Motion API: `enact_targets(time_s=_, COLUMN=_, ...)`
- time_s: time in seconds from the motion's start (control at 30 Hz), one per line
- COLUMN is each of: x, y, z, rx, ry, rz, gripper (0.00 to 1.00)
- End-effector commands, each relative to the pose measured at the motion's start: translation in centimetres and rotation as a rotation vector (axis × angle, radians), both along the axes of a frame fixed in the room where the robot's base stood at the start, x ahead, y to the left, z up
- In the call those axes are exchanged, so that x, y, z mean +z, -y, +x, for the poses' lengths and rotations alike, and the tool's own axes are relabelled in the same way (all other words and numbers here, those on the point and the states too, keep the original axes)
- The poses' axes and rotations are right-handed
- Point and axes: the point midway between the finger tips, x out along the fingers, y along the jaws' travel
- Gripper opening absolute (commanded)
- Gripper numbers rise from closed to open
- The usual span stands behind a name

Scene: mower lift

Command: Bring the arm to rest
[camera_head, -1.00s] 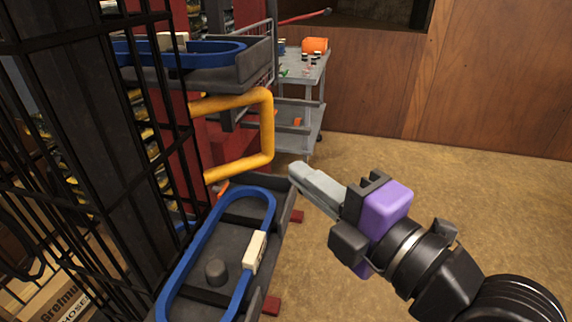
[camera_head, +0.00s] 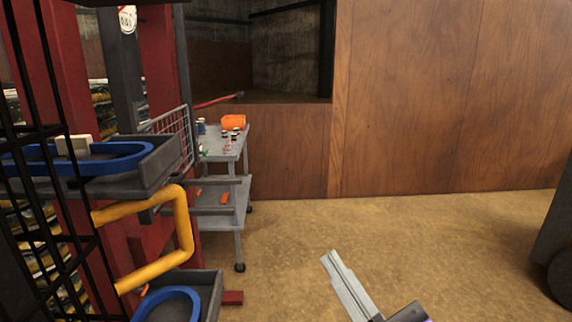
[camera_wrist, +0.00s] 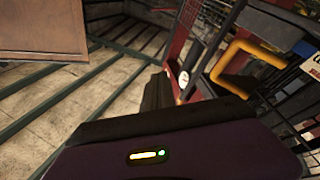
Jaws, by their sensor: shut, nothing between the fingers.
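My gripper (camera_head: 348,284) shows at the bottom centre of the head view. Its pale grey fingers are together and empty, pointing up and to the left, over bare floor. Most of my arm is below the frame, with only a bit of the purple gripper body at the bottom edge. In the wrist view the dark purple body fills the bottom, and the fingers (camera_wrist: 157,92) are dark. The gripper touches nothing.
The mower lift, with its yellow bent tube (camera_head: 184,232), blue-looped upper tray (camera_head: 160,168) and lower tray (camera_head: 207,292), stands at left. A grey cart (camera_head: 232,155) with an orange canister (camera_head: 233,122) is behind it. Tan floor (camera_head: 420,235) is open at centre and right; a dark object (camera_head: 557,240) is at the right edge.

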Motion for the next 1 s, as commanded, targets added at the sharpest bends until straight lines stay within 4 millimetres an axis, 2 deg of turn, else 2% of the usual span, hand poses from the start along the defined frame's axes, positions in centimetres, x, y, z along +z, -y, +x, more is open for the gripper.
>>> enact_targets(time_s=0.03, x=-1.3, y=1.3, z=-0.7, rx=-0.027, ry=-0.04, rz=0.057, gripper=0.0)
enact_targets(time_s=0.2, x=-5.0, y=5.4, z=-3.7, rx=-0.11, ry=-0.123, rz=0.238, gripper=0.0)
enact_targets(time_s=0.4, x=-8.6, y=8.9, z=-8.8, rx=-0.182, ry=-0.199, rz=0.379, gripper=0.0)
enact_targets(time_s=0.7, x=-12.3, y=11.8, z=-18.0, rx=-0.259, ry=-0.329, rz=0.473, gripper=0.0)
enact_targets(time_s=1.0, x=-15.5, y=12.9, z=-27.5, rx=-0.354, ry=-0.538, rz=0.415, gripper=0.0)
